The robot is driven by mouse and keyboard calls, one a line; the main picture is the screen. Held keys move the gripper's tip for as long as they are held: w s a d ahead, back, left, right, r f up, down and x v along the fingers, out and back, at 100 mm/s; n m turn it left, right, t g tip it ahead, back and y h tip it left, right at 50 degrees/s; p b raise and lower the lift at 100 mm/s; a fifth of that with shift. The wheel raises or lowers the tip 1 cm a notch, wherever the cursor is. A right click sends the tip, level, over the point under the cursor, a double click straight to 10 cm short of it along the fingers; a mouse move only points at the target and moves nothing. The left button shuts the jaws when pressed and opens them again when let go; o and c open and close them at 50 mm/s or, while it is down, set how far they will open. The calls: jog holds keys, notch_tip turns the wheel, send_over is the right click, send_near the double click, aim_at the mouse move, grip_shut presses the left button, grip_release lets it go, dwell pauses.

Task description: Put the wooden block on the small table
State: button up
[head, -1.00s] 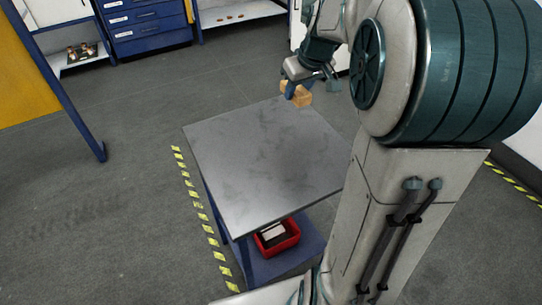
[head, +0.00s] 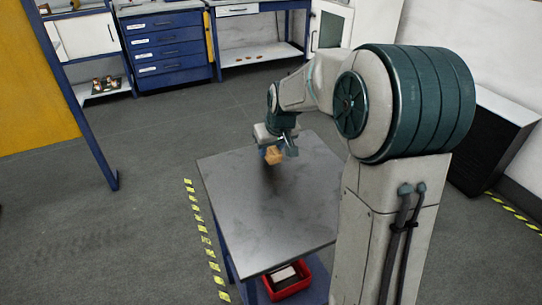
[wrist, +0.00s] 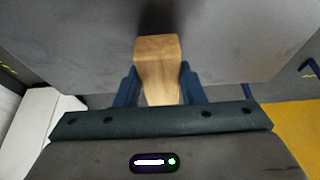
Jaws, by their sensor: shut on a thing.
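The wooden block (head: 273,155) is light brown and held in my gripper (head: 272,150) over the far part of the small table. The small table (head: 270,215) has a bare grey metal top and blue legs. In the wrist view the block (wrist: 158,68) sits between the two dark blue fingers of my gripper (wrist: 158,88), which are shut on it. The table top (wrist: 230,40) fills the view beyond the block. A dark shadow lies on the top below the block. The block appears above the surface; the exact gap cannot be told.
A red bin (head: 288,281) with a pale thing in it sits on the table's lower shelf. Blue drawers (head: 170,50) and a workbench (head: 262,54) stand at the back. Yellow-striped floor tape (head: 203,230) runs along the table's left side. The table top is otherwise clear.

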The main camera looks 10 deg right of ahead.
jog(key=shift+f, duration=1.15)
jog(key=shift+f, duration=0.25)
jog(key=o, duration=1)
jog(key=shift+r, duration=0.1)
